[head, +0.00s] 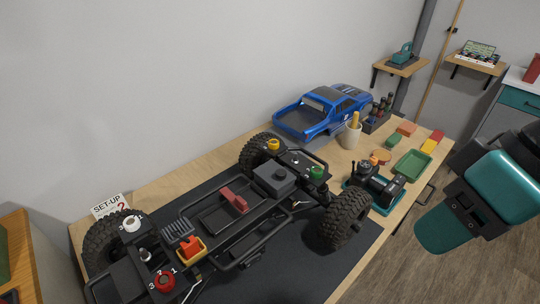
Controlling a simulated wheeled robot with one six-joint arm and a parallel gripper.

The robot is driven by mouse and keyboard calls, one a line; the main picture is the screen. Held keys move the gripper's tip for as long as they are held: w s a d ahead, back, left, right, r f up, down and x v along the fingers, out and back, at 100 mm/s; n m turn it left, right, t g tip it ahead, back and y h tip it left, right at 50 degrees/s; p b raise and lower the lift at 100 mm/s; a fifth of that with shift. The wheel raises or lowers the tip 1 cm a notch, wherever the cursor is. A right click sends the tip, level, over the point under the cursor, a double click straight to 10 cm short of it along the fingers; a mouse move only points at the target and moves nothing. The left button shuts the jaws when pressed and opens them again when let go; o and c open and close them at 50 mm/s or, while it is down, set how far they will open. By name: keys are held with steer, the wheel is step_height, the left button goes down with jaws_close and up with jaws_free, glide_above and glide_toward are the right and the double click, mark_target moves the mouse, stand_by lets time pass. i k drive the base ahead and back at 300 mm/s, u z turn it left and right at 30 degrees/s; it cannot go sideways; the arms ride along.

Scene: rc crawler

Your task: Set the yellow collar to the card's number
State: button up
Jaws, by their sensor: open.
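The yellow collar (273,145) sits on top of a shock tower at the far end of the crawler chassis (215,228), beside a far wheel. Its marks and pointer are too small to read. The white set-up card (106,206) stands at the left behind the chassis, partly hidden by a near wheel; a red figure that looks like a 2 shows on it. Other collars are white (132,223), red (164,281) with numbers around it, and green (317,173). My teal and black arm shows at the right, well apart from the chassis; my gripper's fingers do not show.
The chassis stands on a dark mat (330,262) on a wooden bench. A blue truck body (320,112), a beige cup (349,136), a green tray (412,165) and a teal-and-black device (375,188) stand beyond it. The mat's front right is clear.

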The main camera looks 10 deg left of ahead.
mark_target(272, 146)
steer(key=z, duration=0.75)
steer(key=i, duration=0.55)
steer(key=u, duration=2.1)
